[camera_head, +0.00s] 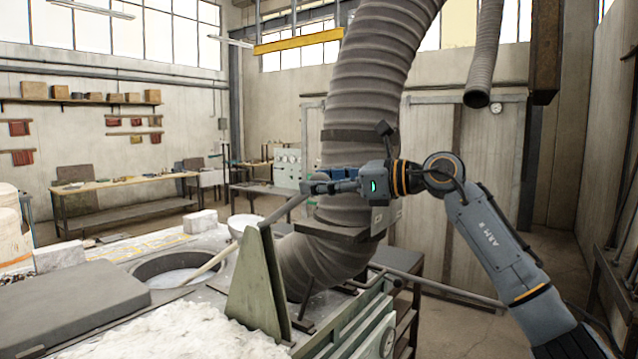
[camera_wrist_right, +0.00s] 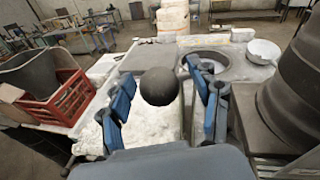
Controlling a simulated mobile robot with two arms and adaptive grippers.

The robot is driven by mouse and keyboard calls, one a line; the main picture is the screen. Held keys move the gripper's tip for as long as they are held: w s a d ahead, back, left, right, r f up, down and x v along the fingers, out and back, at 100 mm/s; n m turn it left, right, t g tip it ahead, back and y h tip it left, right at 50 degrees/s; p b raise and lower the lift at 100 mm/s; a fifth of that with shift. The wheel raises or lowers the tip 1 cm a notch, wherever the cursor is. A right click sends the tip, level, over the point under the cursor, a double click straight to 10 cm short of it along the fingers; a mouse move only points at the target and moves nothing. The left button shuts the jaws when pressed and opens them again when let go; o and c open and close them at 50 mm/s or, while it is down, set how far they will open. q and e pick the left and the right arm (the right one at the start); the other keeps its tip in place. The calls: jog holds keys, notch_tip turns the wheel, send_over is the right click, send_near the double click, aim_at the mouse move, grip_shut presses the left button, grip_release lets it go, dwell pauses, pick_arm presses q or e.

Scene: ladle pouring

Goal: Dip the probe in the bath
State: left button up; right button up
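The bath (camera_head: 168,262) is a round dark-rimmed opening with pale liquid, at the left in the head view; it also shows in the wrist view (camera_wrist_right: 222,55). A long rod, seemingly the probe (camera_head: 283,211), slants from beside my right gripper down to the left. Its pale lower part (camera_head: 212,264) reaches into the bath opening; I cannot tell how deep. My right gripper (camera_head: 306,187) is at the rod's upper end. In the wrist view its blue fingers (camera_wrist_right: 163,98) stand apart, with a dark round end (camera_wrist_right: 159,86) between them and small gaps visible. My left gripper is out of view.
A green upright plate (camera_head: 256,285) stands in front of part of the rod. A thick ribbed duct (camera_head: 365,110) rises behind my right gripper. A white bowl (camera_head: 243,222) sits beyond the bath. A grey slab (camera_head: 70,300) lies left. A red crate (camera_wrist_right: 58,100) stands left in the wrist view.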

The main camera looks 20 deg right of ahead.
jog(key=shift+f, duration=0.15)
jog(key=shift+d, duration=0.1)
jog(key=shift+s+d, duration=0.2)
jog(key=shift+d, duration=0.05)
jog(key=v, duration=1.1)
jog(key=shift+d, duration=0.1)
